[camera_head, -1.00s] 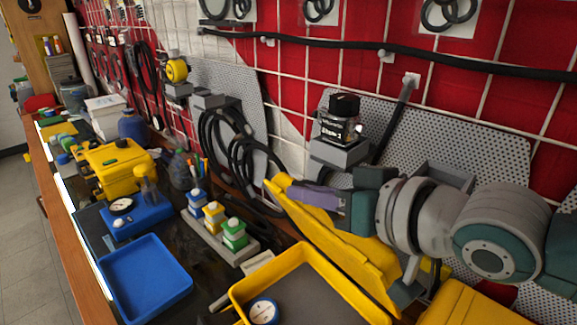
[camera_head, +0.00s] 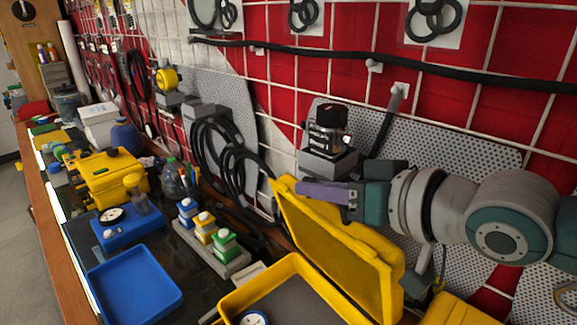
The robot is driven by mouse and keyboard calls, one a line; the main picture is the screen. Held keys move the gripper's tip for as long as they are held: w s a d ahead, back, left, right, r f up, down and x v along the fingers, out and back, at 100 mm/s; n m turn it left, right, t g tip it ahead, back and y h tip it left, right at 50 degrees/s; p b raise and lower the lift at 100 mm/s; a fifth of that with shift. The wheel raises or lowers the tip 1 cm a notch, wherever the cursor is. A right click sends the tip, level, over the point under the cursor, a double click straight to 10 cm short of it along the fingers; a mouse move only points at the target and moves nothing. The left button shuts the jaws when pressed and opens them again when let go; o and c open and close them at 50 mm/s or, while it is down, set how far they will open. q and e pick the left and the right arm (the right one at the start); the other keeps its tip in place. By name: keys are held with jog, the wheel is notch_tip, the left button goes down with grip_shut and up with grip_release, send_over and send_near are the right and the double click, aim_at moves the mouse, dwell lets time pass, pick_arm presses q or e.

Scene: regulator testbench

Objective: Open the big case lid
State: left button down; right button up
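The big yellow case (camera_head: 300,262) sits open at the front of the bench. Its lid (camera_head: 340,250) is raised and leans back toward the wall, and a dial gauge (camera_head: 254,318) lies in its dark-lined base, cut by the lower picture edge. My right gripper (camera_head: 312,190) comes in from the right, with its purple fingers at the upper left edge of the lid. I cannot tell whether the fingers grip the edge or only touch it. My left gripper is not in view.
A blue tray (camera_head: 135,285) lies left of the case. A rack with small bottles (camera_head: 212,250) stands behind it. A smaller yellow case (camera_head: 112,178) is further left.

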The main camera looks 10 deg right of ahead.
jog(key=o, duration=0.3)
jog(key=shift+o, duration=0.2)
jog(key=shift+s, duration=0.1)
notch_tip(320, 180, up, 4)
jog(key=f, duration=0.1)
send_over(376, 246)
jog(key=shift+r, duration=0.25)
